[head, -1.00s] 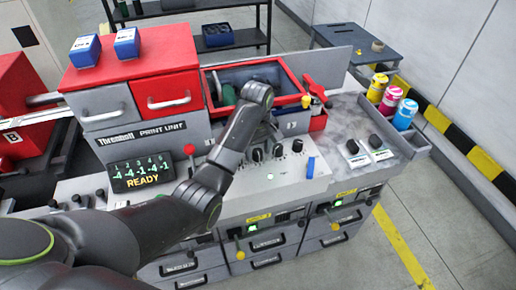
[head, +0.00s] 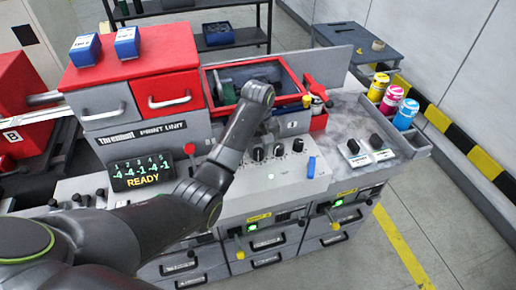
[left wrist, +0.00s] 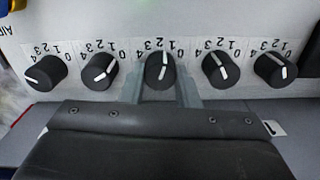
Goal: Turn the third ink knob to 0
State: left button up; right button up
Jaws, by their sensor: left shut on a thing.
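A row of several black ink knobs with white pointer lines and number scales crosses the left wrist view. My left gripper (left wrist: 161,78) has one finger on each side of the middle knob (left wrist: 160,66), which is third from either end, and is shut on it. Its white line points nearly straight up in the picture, towards the middle of its scale. The knobs beside it are free of the fingers. My right gripper is not in view.
A display (head: 142,172) on the print unit reads READY above the panel; its small digits are hard to read. A blue piece (head: 311,166) and two more knobs sit to the right.

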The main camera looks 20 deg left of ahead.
pick_arm(q)
jog(key=m, duration=0.5)
jog(key=shift+d+r, duration=0.1)
jog(key=shift+m, duration=0.3)
dwell(0.4)
jog(key=o, duration=1)
jog(key=shift+c, duration=0.2)
